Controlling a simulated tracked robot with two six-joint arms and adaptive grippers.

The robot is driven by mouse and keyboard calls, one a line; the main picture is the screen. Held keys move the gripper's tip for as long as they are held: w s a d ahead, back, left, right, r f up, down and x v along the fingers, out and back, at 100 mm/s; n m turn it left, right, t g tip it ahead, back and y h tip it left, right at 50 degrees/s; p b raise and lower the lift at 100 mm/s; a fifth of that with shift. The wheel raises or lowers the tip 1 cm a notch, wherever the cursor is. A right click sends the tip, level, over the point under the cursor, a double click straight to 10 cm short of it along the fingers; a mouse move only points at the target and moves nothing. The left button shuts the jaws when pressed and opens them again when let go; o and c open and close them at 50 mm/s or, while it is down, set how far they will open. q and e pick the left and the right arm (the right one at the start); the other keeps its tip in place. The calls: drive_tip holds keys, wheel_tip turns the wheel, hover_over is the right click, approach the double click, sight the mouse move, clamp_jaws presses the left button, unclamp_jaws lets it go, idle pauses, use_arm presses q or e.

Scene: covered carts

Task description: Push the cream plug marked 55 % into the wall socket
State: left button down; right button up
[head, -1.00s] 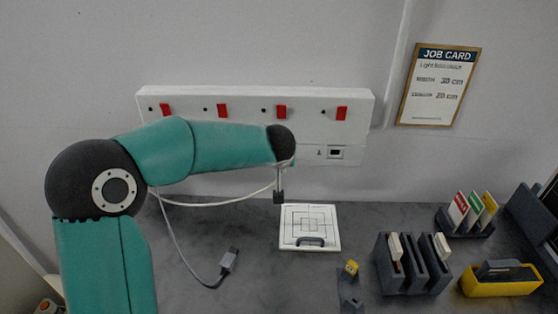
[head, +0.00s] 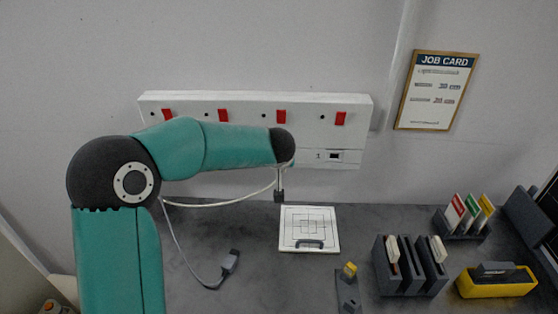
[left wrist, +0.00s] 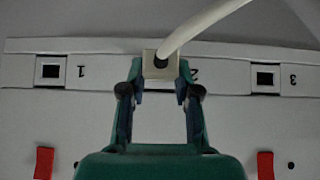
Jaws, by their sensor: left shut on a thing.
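In the left wrist view my left gripper (left wrist: 160,88) is shut on a cream plug (left wrist: 160,66) with a thick white cable. The plug is at the position marked 2 on the wall socket strip (left wrist: 108,76), covering its opening. I cannot tell how far in it sits, and no 55 % mark is readable. Openings 1 (left wrist: 50,71) and 3 (left wrist: 265,79) show empty on either side. In the head view my forearm hides the gripper and plug in front of the white socket panel (head: 200,103). My right gripper is not in view.
Red switches (head: 281,117) line the panel. A white cable (head: 225,202) loops below my forearm. On the grey worktop (head: 200,235) are a grey connector (head: 230,262), a white square plate (head: 290,246), dark racks (head: 412,285) and a yellow holder (head: 495,290). A job card (head: 436,91) hangs right.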

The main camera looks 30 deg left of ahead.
use_arm(q)
drive_tip(key=shift+w+a+p, duration=0.55)
drive_tip(key=shift+w+p, duration=0.1)
drive_tip(key=shift+w, duration=0.2)
drive_tip(key=c, duration=0.7)
unclamp_jaws()
drive_tip(key=shift+w, duration=0.1)
drive_tip(key=shift+c, duration=0.2)
drive_tip(key=v, duration=1.2)
